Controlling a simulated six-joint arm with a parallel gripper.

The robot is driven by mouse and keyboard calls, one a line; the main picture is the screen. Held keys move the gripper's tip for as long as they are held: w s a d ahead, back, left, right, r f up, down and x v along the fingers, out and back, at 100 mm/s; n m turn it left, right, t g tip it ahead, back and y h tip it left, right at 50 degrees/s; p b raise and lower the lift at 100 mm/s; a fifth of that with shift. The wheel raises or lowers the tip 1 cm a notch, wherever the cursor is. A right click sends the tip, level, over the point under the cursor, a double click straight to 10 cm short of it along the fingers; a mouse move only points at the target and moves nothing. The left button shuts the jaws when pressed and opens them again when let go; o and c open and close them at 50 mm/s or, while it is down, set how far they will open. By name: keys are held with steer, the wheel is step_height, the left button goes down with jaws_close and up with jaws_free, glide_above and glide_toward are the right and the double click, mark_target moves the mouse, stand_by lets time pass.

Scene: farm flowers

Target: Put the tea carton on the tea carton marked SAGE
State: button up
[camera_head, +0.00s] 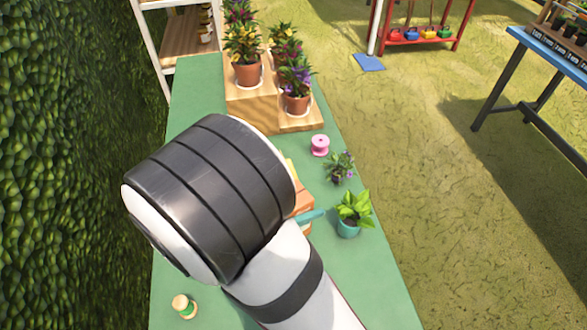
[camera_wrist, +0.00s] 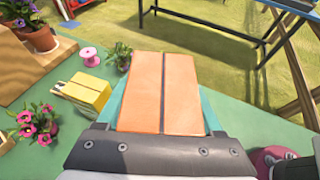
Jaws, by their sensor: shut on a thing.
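An orange carton (camera_wrist: 148,90) with a seam down its middle sits between the teal fingers of my gripper (camera_wrist: 165,105) in the wrist view. The gripper is shut on it. In the head view, a bit of the orange carton (camera_head: 304,198) and a teal finger show past my arm, which hides the rest. A yellow carton (camera_wrist: 86,94) is on the green table (camera_wrist: 20,82), left of the held carton and apart from it. No SAGE lettering is readable on either carton. I cannot tell how high the orange carton is above the table.
A pink spool (camera_head: 320,145), a small purple-flowered plant (camera_head: 340,167) and a teal-potted leafy plant (camera_head: 348,228) stand along the right table edge. A pink-flowered plant (camera_wrist: 38,122) is near the yellow carton. Wooden steps (camera_head: 252,112) with potted flowers stand at the far end.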

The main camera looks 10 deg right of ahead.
steer(key=shift+f, duration=0.1)
steer(key=o, duration=1.4)
steer(key=shift+c, duration=0.2)
steer(key=v, duration=1.2)
steer(key=shift+s, duration=0.1)
